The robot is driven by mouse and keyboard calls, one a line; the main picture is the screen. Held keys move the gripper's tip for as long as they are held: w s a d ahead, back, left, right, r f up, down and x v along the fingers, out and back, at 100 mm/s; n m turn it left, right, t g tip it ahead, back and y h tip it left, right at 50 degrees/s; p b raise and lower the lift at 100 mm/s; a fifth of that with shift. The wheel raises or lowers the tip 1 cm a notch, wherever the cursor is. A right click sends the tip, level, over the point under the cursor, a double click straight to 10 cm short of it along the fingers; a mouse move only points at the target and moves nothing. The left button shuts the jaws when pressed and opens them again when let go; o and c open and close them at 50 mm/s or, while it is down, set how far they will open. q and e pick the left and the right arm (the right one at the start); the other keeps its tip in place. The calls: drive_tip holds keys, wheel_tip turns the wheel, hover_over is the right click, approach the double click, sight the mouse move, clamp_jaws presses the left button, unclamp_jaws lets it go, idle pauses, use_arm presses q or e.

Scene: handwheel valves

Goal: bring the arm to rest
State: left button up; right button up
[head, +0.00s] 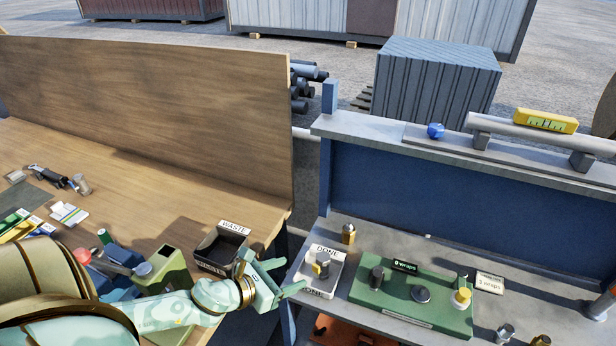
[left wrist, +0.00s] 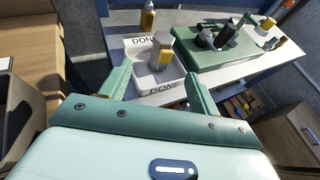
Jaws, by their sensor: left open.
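My left gripper (head: 273,284) is at the gap between the wooden bench and the blue-grey bench, its fingers pointing right. Its jaws are open and empty. In the left wrist view the open fingers (left wrist: 157,85) frame the white DONE tray (left wrist: 138,47), which lies beyond them. The tray (head: 301,284) holds a fitting with a yellow band (head: 322,269), which also shows in the left wrist view (left wrist: 161,50). My left arm comes in from the lower left across the wooden bench. My right gripper is not in view.
A black WASTE bin (head: 221,250) stands beside my left gripper. A green block (head: 411,299) with several fittings sits right of the tray. A small brass fitting (head: 348,233) stands behind the tray. Tools and a green container (head: 172,270) crowd the wooden bench near my arm.

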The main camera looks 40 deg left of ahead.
use_arm(q)
drive_tip(key=s+d+r+n+g+y, duration=0.1)
drive_tip(key=s+r+n+g+y, duration=0.4)
drive_tip(key=n, duration=1.1)
drive_tip(key=s+d+n+g+y, duration=0.1)
drive_tip(key=s+n+y, duration=0.35)
drive_tip(key=n, duration=1.15)
drive_tip(key=s+d+f+g+h+b, duration=0.1)
drive_tip(key=s+d+f+g+h, duration=0.15)
drive_tip(key=f, duration=1.05)
drive_tip(key=s+d+f+g+h+b, duration=0.1)
drive_tip(key=s+d+f+h, duration=0.15)
drive_tip(key=f, duration=1.15)
drive_tip(key=s+f+n+g+b, duration=0.2)
drive_tip(key=s+f+n, duration=0.1)
drive_tip(key=s+f, duration=1.4)
drive_tip(key=shift+s+f+g+h, duration=0.35)
drive_tip(key=shift+s+h, duration=0.1)
drive_tip(key=shift+s, duration=0.8)
drive_tip(key=shift+a, duration=0.1)
